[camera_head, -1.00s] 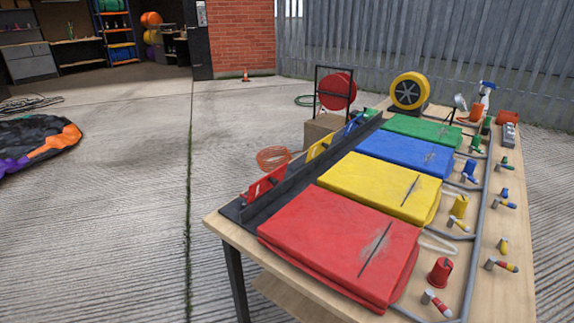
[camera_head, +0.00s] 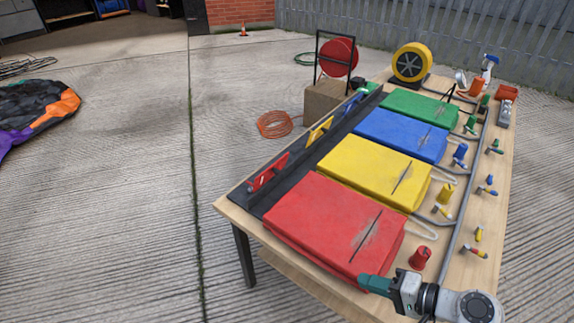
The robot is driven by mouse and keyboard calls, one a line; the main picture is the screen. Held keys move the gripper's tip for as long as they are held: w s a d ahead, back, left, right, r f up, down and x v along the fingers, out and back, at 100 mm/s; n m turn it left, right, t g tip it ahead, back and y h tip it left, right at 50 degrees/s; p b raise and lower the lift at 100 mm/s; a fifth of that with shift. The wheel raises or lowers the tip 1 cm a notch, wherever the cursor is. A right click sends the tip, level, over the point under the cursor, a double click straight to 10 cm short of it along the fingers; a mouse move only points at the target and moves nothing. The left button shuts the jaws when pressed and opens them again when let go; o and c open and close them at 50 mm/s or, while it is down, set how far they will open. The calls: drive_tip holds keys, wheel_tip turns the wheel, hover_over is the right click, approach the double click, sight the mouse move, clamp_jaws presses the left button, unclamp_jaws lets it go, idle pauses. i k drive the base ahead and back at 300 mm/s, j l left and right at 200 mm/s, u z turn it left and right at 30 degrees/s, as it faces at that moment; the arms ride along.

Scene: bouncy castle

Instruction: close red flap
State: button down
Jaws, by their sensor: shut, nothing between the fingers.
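A red inflated pad (camera_head: 320,215) lies at the near end of the table, with a dark slit and a pale scuffed patch on its right part. A small red flap-like piece (camera_head: 268,172) stands tilted on the black rail along the table's left edge. I cannot tell from its shape alone how it is hinged. My gripper (camera_head: 362,281) is at the lower right, its teal fingers shut and empty. Its tips are by the red pad's near right edge, and I cannot tell whether they touch. My arm covers the near right table corner.
Yellow (camera_head: 375,170), blue (camera_head: 402,134) and green (camera_head: 420,106) pads lie behind the red one. A red cup-shaped piece (camera_head: 420,258) stands close to my gripper. Grey pipe and small valves line the right side. Open concrete lies left of the table.

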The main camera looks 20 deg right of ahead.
sight(274, 169)
drive_tip(key=i, duration=0.9)
